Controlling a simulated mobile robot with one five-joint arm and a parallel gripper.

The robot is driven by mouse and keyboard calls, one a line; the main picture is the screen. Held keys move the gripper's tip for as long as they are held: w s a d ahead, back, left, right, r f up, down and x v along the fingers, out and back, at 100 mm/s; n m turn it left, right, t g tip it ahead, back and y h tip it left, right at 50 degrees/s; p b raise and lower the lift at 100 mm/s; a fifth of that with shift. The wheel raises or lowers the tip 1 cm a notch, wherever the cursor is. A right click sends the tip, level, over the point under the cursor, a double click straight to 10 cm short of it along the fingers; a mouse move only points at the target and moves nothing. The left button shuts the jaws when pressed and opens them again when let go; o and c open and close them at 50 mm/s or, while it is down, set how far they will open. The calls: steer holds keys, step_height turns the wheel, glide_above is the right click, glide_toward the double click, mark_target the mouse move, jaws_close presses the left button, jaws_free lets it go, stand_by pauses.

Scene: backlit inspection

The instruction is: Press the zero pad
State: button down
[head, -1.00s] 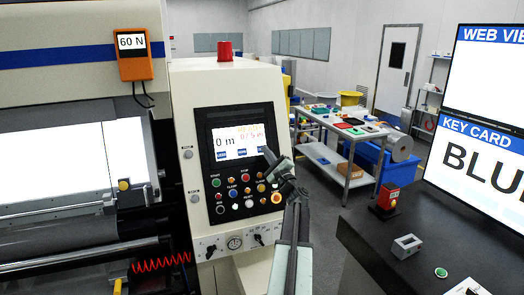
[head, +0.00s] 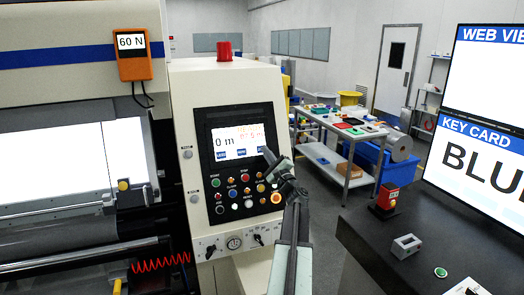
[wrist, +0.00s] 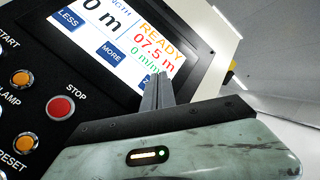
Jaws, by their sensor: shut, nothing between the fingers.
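The control screen (head: 236,138) is lit on the cream console and reads 0 m. The wrist view shows the screen (wrist: 112,30) up close, with READY, 07.5 m and 0 m/min. Blue LESS (wrist: 68,19) and MORE (wrist: 111,53) pads run along its lower edge. The zero pad (wrist: 147,82) is the last blue pad on the right; only its left part with a Z shows, and my fingers cover the rest. My gripper (wrist: 158,78) is shut and empty, its tips over that pad. It also shows in the head view (head: 267,152). I cannot tell whether the tips touch the screen.
Below the screen are several buttons, including a red STOP (wrist: 60,108) near my gripper's left and a red emergency knob (head: 276,197). A dark desk (head: 375,240) with monitors stands at the right. A parts cart (head: 340,125) stands behind.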

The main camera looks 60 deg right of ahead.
steer(key=shift+w+d+f, duration=0.15)
steer(key=shift+w+d, duration=0.05)
steer(key=shift+w, duration=0.15)
steer(key=shift+w+d+f+b, duration=0.15)
steer(key=shift+w+d+b, duration=0.05)
steer(key=shift+w+b, duration=0.15)
stand_by(0.7)
steer(key=shift+s, duration=0.1)
steer(key=shift+s+a+r+p, duration=0.35)
steer(key=shift+s+a, duration=0.1)
steer(key=shift+s, duration=0.1)
stand_by(0.4)
steer(key=s+a, duration=0.1)
steer(key=s+r+p, duration=0.1)
steer(key=s+a, duration=0.1)
steer(key=shift+s+a+r+p, duration=0.35)
steer(key=shift+r+p, duration=0.05)
